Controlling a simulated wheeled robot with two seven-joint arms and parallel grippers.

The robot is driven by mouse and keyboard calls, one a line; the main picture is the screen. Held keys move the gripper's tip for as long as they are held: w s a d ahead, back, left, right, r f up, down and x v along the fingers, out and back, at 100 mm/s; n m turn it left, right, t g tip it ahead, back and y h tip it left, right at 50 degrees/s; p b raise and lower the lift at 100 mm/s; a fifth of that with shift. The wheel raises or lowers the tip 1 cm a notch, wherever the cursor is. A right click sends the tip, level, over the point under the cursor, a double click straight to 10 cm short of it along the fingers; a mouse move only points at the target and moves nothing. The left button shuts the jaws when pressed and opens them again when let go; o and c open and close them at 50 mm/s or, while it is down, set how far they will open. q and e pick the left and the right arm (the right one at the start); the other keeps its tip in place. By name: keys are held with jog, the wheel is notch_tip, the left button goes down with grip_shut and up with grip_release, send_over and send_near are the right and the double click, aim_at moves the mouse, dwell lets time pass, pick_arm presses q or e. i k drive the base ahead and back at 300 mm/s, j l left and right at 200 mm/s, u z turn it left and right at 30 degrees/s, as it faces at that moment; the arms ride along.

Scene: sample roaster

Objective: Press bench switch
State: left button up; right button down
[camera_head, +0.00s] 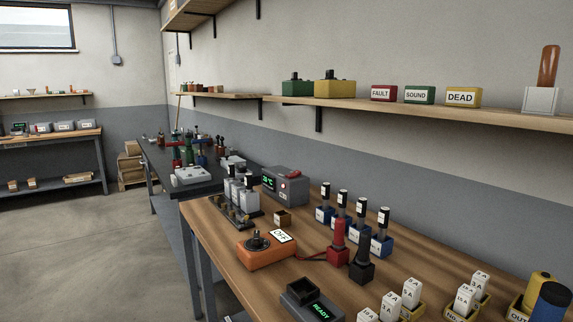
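The bench switch is most likely the orange box (266,251) with a black knob on top, near the left edge of the wooden bench (320,275). A white tag (282,237) reading "OFF" is at its back right. A red lead runs from the box toward a red probe-like piece (338,243), with a black one (362,262) beside it. Neither of my grippers shows in this view.
A dark box with a green "READY" display (314,307) is at the front. A grey meter (284,184) stands behind, and several blue-based holders (343,220) are to the right. White labelled blocks (410,293) are at front right. Bare wood lies between.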

aim_at(296, 173)
jog(key=i+j, duration=0.3)
jog(key=i+j+z, duration=0.15)
jog(key=i+j, duration=0.15)
jog(key=j, duration=0.15)
jog(key=i+j, duration=0.25)
jog(key=j, duration=0.15)
jog(key=i+j+z, duration=0.1)
jog(key=i+j, duration=0.2)
jog(key=i+j+z, duration=0.1)
jog(key=i+j, duration=0.15)
jog(key=j, duration=0.25)
jog(key=i+j, duration=0.25)
jog(key=j, duration=0.2)
jog(key=z, duration=0.05)
